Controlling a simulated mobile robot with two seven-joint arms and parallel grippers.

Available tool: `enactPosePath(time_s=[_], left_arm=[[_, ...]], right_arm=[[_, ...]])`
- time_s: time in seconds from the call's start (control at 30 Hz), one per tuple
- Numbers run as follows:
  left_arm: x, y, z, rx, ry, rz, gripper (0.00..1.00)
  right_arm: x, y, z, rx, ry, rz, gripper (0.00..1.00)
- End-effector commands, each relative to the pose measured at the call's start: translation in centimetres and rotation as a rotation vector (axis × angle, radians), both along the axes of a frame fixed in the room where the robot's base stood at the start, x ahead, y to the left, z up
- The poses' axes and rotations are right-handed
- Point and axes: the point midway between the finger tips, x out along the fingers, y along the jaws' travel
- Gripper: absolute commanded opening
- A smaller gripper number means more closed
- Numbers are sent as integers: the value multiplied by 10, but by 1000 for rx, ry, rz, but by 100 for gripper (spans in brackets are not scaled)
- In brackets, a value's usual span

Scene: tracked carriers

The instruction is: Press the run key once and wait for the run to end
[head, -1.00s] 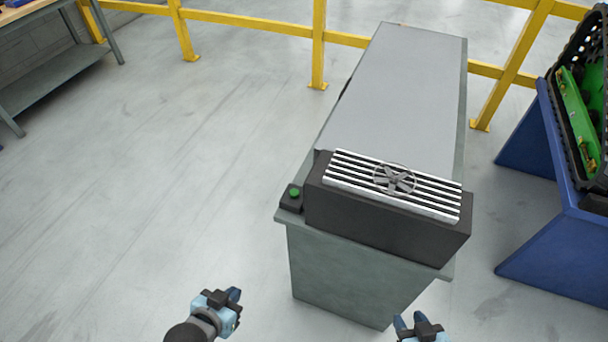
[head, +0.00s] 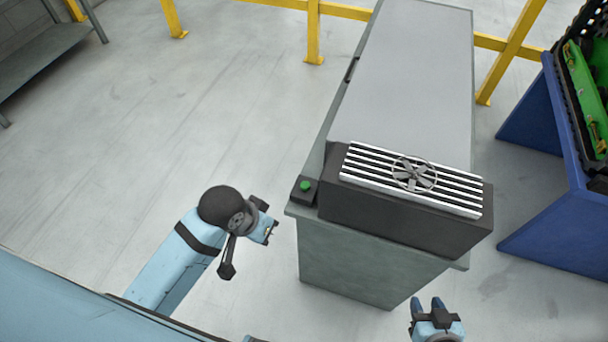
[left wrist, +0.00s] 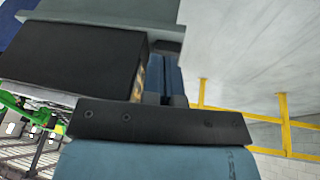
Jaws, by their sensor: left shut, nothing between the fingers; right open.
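The run key, a green button (head: 305,186) on a small black box, sits at the near left corner of a long grey bench (head: 410,75). Beside it stands a black unit (head: 400,217) with a silver slatted top and a fan emblem. My left gripper (head: 270,232) is shut and empty, left of and apart from the bench corner, below the key in the picture. Its dark blue fingers (left wrist: 166,76) show in the left wrist view, where a black block hides part of the bench. My right gripper (head: 428,304) is open and empty in front of the bench.
Yellow railing (head: 313,30) runs behind the bench. A grey shelf table (head: 45,60) stands at the far left. The floor between is clear.

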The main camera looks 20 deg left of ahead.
Motion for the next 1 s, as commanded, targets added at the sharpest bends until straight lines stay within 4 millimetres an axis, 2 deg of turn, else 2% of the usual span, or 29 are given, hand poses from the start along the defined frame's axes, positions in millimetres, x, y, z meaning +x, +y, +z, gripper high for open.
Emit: enactPosePath(time_s=[0.03, 0.2, 0.43, 0.57, 0.8, 1.0], left_arm=[[15, -8, 2, -4, 17, -13, 0], [53, -33, -1, -13, 88, -36, 0], [110, -49, -2, 22, 171, -23, 0], [139, -48, -1, 58, 213, 7, 0], [191, -31, 9, 135, 272, 98, 0], [216, -18, 17, 173, 300, 160, 0]], right_arm=[[0, -1, 0, -3, 1, 0, 40], [-1, -2, -1, -5, 3, 0, 40], [-1, 0, -1, -1, 3, 0, 40], [-1, 0, -1, -1, 3, 0, 40], [0, 0, 0, 0, 1, 0, 40], [0, 0, 0, 1, 0, -1, 40]])
